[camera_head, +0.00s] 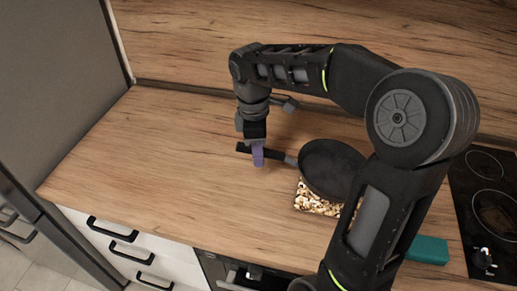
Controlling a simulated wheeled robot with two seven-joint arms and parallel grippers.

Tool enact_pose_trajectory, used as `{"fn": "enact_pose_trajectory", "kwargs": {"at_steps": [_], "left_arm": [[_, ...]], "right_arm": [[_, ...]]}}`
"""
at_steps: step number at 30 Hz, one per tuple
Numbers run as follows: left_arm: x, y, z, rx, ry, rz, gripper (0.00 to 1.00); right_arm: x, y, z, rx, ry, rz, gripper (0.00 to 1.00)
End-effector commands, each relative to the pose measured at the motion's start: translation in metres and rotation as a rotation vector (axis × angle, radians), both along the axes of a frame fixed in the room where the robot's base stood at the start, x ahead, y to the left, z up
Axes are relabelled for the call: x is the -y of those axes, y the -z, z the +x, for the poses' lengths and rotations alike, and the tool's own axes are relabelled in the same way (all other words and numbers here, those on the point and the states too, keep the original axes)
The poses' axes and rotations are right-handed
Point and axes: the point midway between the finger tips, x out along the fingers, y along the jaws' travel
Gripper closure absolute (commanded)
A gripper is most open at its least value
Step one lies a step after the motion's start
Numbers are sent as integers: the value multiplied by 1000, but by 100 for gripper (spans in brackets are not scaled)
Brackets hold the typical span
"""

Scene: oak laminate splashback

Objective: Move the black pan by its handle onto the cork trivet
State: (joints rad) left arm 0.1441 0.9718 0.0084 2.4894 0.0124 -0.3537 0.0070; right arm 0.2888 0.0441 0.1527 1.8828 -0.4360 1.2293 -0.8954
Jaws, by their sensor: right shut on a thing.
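The black pan (328,169) is at the middle right of the worktop, with its handle (275,155) pointing left. My right gripper (257,157) reaches down from above and is shut on the pan handle. The cork trivet (312,203) shows as a speckled patch at the pan's near edge. The pan covers its far part from view, and my right arm is close to its right side. I cannot tell whether the pan rests on the trivet or is just above it. My left gripper is not in view.
A teal block (428,250) lies at the right, partly behind my right arm. A black hob (490,200) is at the right edge. The wooden worktop (150,160) is clear on the left. The wooden splashback (190,40) rises behind it.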

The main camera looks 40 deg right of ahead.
Motion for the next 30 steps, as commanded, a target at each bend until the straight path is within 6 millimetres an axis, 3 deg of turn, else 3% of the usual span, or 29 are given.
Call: {"fn": "enact_pose_trajectory", "kwargs": {"at_steps": [6,9,21,30], "left_arm": [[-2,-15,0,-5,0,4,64],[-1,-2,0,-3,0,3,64],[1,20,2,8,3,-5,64],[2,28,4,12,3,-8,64]], "right_arm": [[-1,-3,1,-90,-2,-142,100],[1,12,0,-84,4,-136,100],[1,50,0,-82,2,-135,100],[1,65,0,-82,2,-134,100]]}}
